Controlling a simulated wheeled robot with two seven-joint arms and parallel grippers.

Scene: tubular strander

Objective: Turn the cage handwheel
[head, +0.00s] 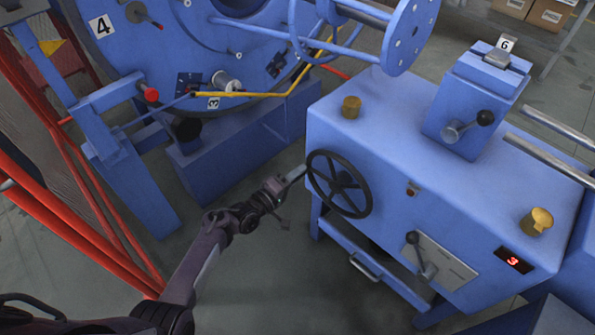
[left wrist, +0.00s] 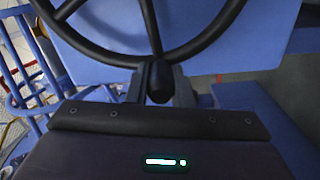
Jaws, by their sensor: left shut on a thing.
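The black cage handwheel (head: 339,184) is on the left end of the blue machine cabinet. It has a round rim, spokes and a hub. My left gripper (head: 299,173) reaches the left side of its rim in the head view. In the left wrist view, part of the handwheel's rim and spokes (left wrist: 151,25) fills the top. A black grip knob (left wrist: 159,80) on the rim sits between the two grey fingers, which are shut on it. In the head view the knob is hidden by the gripper. My right gripper is not in view.
The blue cabinet (head: 420,135) carries brass knobs, a lever plate (head: 440,262) and a red display (head: 513,260) reading 3. A large blue ring frame (head: 190,50) stands behind at left. Red railing (head: 75,165) runs along the left. Floor below the arm is clear.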

